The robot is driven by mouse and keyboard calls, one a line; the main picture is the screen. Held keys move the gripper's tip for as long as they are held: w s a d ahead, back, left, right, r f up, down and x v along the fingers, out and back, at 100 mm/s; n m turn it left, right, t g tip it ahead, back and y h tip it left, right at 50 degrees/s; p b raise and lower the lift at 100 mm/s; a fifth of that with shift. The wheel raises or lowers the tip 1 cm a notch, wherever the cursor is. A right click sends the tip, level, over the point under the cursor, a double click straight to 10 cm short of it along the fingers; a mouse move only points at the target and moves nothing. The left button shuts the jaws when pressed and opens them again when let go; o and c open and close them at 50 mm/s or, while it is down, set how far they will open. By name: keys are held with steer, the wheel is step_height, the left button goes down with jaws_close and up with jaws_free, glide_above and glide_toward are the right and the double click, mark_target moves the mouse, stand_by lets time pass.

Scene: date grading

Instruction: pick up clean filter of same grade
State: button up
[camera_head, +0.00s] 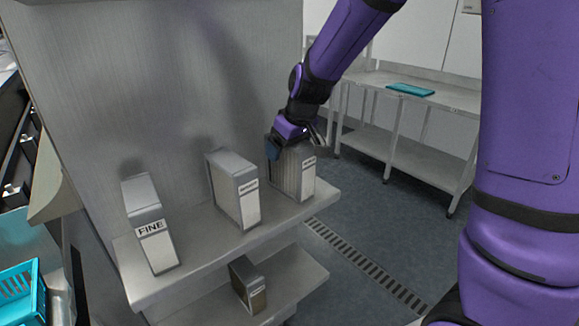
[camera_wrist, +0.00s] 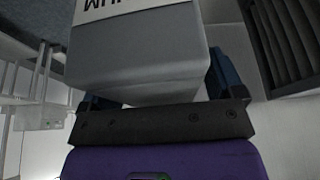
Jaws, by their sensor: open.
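Three grey box-shaped filters stand in a row on the upper shelf in the head view. The left filter (camera_head: 158,240) is labelled FINE. The middle filter (camera_head: 236,195) has a label too small to read. My gripper (camera_head: 297,146) is at the top of the right filter (camera_head: 296,178), with a blue finger on its left side. In the wrist view this filter (camera_wrist: 140,50) lies between my gripper's (camera_wrist: 160,88) spread fingers. Its label there is upside down and cut off, with letters that look like "IUM". Contact with the fingers cannot be told.
Another filter (camera_head: 248,285), with a brownish front, stands on the lower shelf (camera_head: 290,277). The upper shelf (camera_head: 197,255) has a free front edge. A teal crate (camera_head: 22,295) is at lower left. A metal bench (camera_head: 455,98) with a teal tray (camera_head: 410,90) stands behind, across open floor.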

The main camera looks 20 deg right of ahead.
steer(key=shift+f, duration=0.25)
stand_by(0.4)
steer(key=c, duration=1.4)
steer(key=shift+r, duration=0.15)
